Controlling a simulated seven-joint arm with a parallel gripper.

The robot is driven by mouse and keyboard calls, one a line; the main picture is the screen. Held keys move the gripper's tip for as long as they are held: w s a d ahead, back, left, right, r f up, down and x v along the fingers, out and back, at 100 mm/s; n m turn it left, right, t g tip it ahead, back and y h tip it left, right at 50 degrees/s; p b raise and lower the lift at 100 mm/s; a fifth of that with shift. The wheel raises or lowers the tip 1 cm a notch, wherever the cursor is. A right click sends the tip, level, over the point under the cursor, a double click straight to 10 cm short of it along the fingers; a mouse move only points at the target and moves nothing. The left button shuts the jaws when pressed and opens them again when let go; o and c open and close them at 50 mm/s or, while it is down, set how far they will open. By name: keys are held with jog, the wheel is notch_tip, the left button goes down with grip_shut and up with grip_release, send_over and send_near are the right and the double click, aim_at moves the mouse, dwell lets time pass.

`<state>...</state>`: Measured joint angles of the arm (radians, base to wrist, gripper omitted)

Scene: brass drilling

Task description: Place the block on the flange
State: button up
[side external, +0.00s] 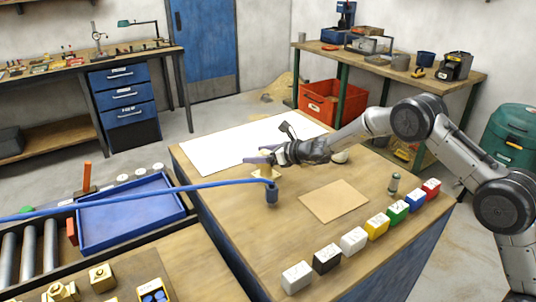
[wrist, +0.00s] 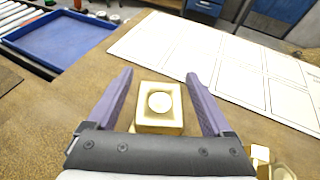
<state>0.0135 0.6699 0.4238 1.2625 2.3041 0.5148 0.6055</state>
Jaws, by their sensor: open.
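A brass block (wrist: 158,122) with a round feature on its top sits between the two purple fingers of my gripper (wrist: 158,76) in the wrist view. Gaps show on both sides of it, so the fingers are open around it. A little brass shows at its lower edge by the gripper body; I cannot tell whether this is the flange. In the side view my gripper (side external: 261,155) is low over the wooden table, with a brass piece (side external: 265,174) just below it, partly hidden. More brass parts (wrist: 260,155) show at the wrist view's lower right, cut off by the gripper.
A white sheet (side external: 235,148) lies behind. Several coloured cubes (side external: 354,240) line the table's front right, near a tan board (side external: 334,201). A blue tray (side external: 130,215) stands left.

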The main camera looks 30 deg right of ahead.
jog(key=v, duration=1.2)
jog(key=shift+a+r, duration=0.1)
jog(key=shift+r, duration=0.05)
jog(key=s+a+r+n+g+y, duration=0.1)
jog(key=s+a+r+n+g, duration=0.2)
jog(key=s+n, duration=0.35)
jog(key=s+a+r+n+y, duration=0.1)
jog(key=s+a+r+n, duration=0.2)
jog(key=s+r+n, duration=0.3)
jog(key=s+a+r+n+g+y, duration=0.1)
jog(key=s+a+r+n+g, duration=0.15)
jog(key=s+n, duration=0.4)
jog(key=s+d+f+n+h, duration=0.1)
jog(key=s+d+n+h, duration=0.3)
jog(key=s, duration=0.8)
jog(key=s+d+f+n+g+h, duration=0.1)
jog(key=s+d+n+h, duration=0.3)
jog(key=s, duration=0.9)
jog(key=d+n, duration=0.3)
jog(key=n, duration=0.1)
jog(key=shift+d+f, duration=0.2)
jog(key=shift+f, duration=0.1)
